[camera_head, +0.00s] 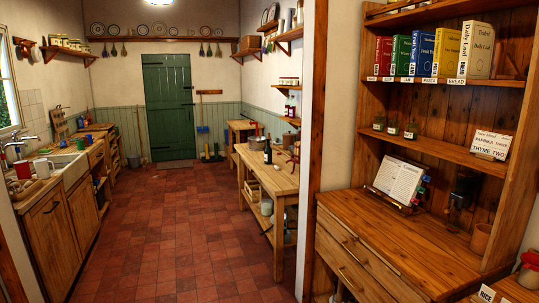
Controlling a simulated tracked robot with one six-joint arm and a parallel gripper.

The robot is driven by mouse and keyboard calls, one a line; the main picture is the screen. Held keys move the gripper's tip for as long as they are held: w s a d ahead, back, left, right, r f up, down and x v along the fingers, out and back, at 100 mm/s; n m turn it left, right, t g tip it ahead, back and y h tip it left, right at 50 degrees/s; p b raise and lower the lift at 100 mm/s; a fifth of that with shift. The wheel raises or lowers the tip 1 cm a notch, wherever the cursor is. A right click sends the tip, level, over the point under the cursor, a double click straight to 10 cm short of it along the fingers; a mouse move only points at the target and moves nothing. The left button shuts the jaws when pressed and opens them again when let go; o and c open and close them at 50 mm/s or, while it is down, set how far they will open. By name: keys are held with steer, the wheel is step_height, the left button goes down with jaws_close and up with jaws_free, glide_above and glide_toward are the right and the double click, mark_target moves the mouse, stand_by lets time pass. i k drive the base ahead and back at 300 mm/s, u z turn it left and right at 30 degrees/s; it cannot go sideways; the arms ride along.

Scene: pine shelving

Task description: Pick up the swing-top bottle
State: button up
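I cannot make out a bottle with a clear swing-top. A dark bottle with a pale label (267,152) stands upright on the wooden side table (276,181) in the middle distance. Its top is too small to tell what closure it has. Small bottles or jars (291,108) stand on a wall shelf above that table, too small to tell apart. My gripper is not in view.
A pine dresser (385,240) fills the right, with boxes, small jars (393,127) and an open book (399,180). A sink counter (55,205) lines the left. The red tiled floor (180,220) between is clear up to the green door (168,107).

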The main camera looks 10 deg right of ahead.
mark_target(268, 150)
steer(key=u, duration=0.2)
steer(key=i, duration=1.45)
steer(key=u, duration=0.25)
steer(key=i, duration=3.5)
steer(key=z, duration=0.3)
